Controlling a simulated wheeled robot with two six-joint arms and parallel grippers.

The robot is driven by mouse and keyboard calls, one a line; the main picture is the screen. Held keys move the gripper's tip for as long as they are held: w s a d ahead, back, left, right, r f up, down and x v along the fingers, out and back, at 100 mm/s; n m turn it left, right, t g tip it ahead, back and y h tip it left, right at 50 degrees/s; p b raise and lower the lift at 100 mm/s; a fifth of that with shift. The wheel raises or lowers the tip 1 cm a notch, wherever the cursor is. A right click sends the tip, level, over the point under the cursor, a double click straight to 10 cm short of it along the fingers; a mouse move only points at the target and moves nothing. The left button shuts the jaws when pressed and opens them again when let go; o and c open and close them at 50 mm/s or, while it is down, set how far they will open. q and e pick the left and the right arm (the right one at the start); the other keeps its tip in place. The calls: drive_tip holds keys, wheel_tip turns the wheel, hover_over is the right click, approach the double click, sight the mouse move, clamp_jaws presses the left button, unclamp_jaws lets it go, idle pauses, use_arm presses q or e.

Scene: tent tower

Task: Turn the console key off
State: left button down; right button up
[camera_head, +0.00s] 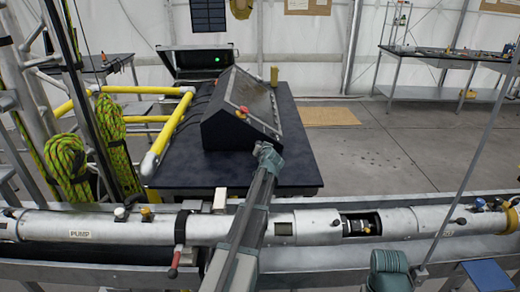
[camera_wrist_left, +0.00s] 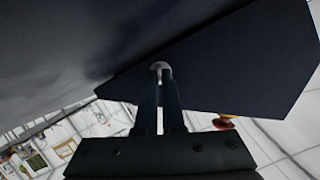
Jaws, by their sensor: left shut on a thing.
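The console (camera_head: 222,125) is a dark sloped box on a dark-topped table, with a red button on a yellow base (camera_head: 241,112) on its panel. My left gripper (camera_head: 267,152) is at the console's front right corner. In the left wrist view its two fingers (camera_wrist_left: 160,92) are close together, shut on a small pale metal piece (camera_wrist_left: 160,66), which looks like the console key. The key is hidden behind the gripper in the head view, and its turn angle cannot be told.
Yellow rails (camera_head: 168,135) and coiled green rope (camera_head: 68,165) stand left of the table (camera_head: 300,180). An open case (camera_head: 198,52) is behind. The floor at right is clear.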

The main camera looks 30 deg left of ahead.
idle(0.9)
use_arm(q)
drive_tip(key=shift+s+a+r+n+h+p, duration=0.15)
drive_tip(key=shift+n+h+p, duration=0.25)
drive_tip(key=shift+n, duration=0.2)
drive_tip(key=shift+n+t+h, duration=0.5)
drive_tip(key=shift+n+h, duration=0.1)
drive_tip(key=shift+n, duration=0.4)
drive_tip(key=c, duration=1)
unclamp_jaws()
